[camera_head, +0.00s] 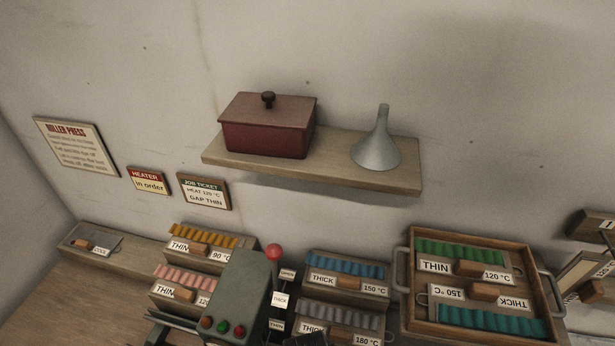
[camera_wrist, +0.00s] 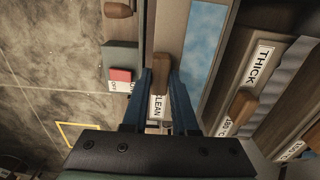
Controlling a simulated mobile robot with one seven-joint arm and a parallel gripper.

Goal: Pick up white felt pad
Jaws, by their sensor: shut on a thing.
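In the wrist view, my gripper (camera_wrist: 161,76) has its two dark blue fingers shut on an upright wooden handle (camera_wrist: 162,67). A white label (camera_wrist: 157,106) reading "CLEAN", partly covered, shows just below the handle, between the fingers. A pale beige strip (camera_wrist: 172,28) lies behind the handle. I cannot tell whether it is the white felt pad, nor whether the handle is lifted. No white felt pad shows clearly in the head view.
Close by in the wrist view are a red OFF switch (camera_wrist: 120,75), a light blue panel (camera_wrist: 206,45) and a THICK-labelled block (camera_wrist: 285,75). In the head view, a wooden tray (camera_head: 408,285) stands right of the green press (camera_head: 238,290). A shelf (camera_head: 335,172) hangs above.

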